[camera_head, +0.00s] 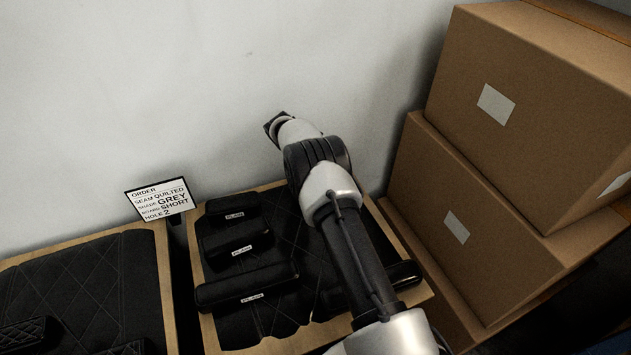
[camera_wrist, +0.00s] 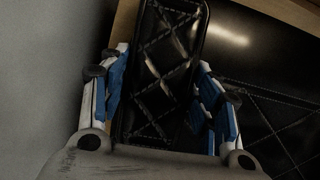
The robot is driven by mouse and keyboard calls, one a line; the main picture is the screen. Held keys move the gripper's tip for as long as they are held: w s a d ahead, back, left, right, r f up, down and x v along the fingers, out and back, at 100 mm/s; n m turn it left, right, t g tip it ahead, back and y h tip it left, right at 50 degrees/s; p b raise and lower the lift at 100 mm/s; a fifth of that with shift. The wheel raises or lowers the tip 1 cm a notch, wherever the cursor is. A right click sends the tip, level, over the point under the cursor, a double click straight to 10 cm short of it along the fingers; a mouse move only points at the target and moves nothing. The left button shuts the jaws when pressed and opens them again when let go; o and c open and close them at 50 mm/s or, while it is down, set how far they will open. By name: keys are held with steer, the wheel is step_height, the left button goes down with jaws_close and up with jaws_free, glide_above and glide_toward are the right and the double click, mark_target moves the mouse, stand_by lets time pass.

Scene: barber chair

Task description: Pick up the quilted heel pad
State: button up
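In the wrist view, a black pad with diamond quilting and pale stitching (camera_wrist: 165,60) lies lengthwise between the blue-lined fingers of my gripper (camera_wrist: 164,88). One finger is on each side of the pad, close to its long edges. The fingers stand apart, with a narrow dark gap on the left; contact on the right is unclear. The pad's near end is in shadow by the palm. In the head view my arm covers the gripper and the pad between its fingers.
Several black pads with white labels (camera_head: 236,248) lie on a wood-edged black quilted board (camera_head: 283,225). A left board (camera_head: 88,285) holds small quilted pads. An order sign (camera_head: 160,199) stands between them, reading quilted, grey, short, hole 2. Cardboard boxes (camera_head: 530,110) crowd the right; a wall closes the back.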

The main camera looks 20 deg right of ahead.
steer(key=c, duration=0.6)
steer(key=shift+c, duration=0.2)
